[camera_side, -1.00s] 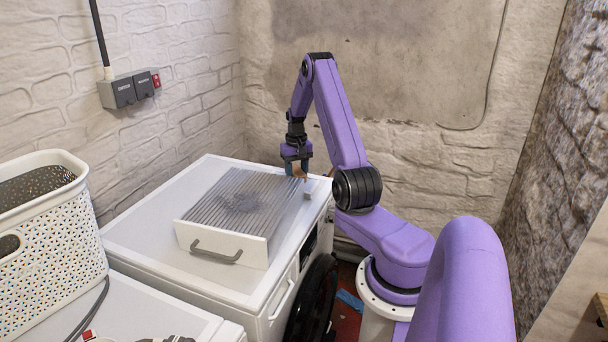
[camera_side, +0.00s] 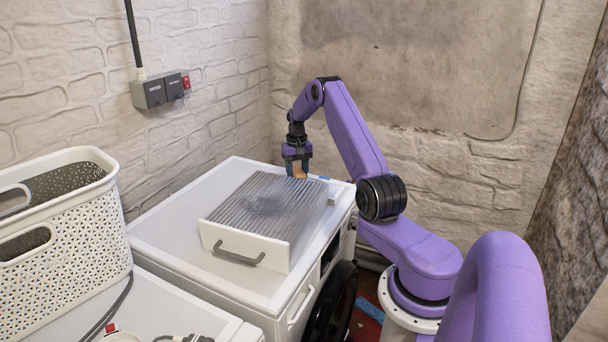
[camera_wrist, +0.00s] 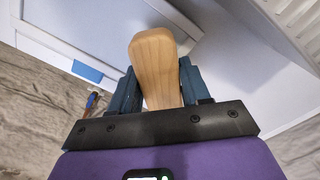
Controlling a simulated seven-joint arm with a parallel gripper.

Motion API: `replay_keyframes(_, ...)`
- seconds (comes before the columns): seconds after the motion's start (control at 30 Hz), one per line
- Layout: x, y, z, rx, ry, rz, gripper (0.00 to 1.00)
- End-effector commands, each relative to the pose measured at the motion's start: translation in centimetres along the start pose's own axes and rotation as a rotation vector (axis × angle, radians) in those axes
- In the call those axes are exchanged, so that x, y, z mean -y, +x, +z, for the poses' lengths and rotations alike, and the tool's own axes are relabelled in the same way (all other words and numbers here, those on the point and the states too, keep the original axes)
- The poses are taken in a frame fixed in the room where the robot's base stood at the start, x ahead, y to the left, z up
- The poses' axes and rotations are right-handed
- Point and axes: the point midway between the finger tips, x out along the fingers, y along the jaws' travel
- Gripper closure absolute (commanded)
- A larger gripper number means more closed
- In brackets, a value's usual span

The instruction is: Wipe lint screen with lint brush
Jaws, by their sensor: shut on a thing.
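The lint screen (camera_side: 240,208) is a white drawer-like piece with a grey ridged top and a front handle. It lies on the white machine in the side view. My gripper (camera_side: 298,168) is at the screen's far right edge, pointing down. It is shut on the wooden handle of the lint brush (camera_wrist: 155,60), which sits between both fingers in the wrist view. The brush's bristle end is hidden, and I cannot tell whether it touches the screen. A ridged part of the screen (camera_wrist: 285,22) shows at the wrist view's upper right.
The white machine (camera_side: 165,225) has bare top left of the screen. A white laundry basket (camera_side: 75,255) stands at the left. A brick wall (camera_side: 210,80) rises behind. A screwdriver (camera_wrist: 92,99) shows in the wrist view.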

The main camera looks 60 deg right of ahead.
Motion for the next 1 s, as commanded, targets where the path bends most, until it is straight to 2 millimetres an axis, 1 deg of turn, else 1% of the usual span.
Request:
replay_keyframes(0.03, -0.1, -0.5, 0.0, -0.001, 0.0, 0.0, 0.82)
replay_keyframes(0.1, -0.1, -1.9, 0.0, -0.004, 0.001, 0.0, 0.82)
replay_keyframes(0.7, -0.1, -7.2, 0.1, -0.002, 0.001, 0.0, 0.82)
replay_keyframes(0.8, -0.1, -7.7, 0.1, -0.001, 0.001, 0.0, 0.82)
replay_keyframes(1.0, -0.1, -7.9, 0.1, -0.001, 0.001, 0.0, 0.82)
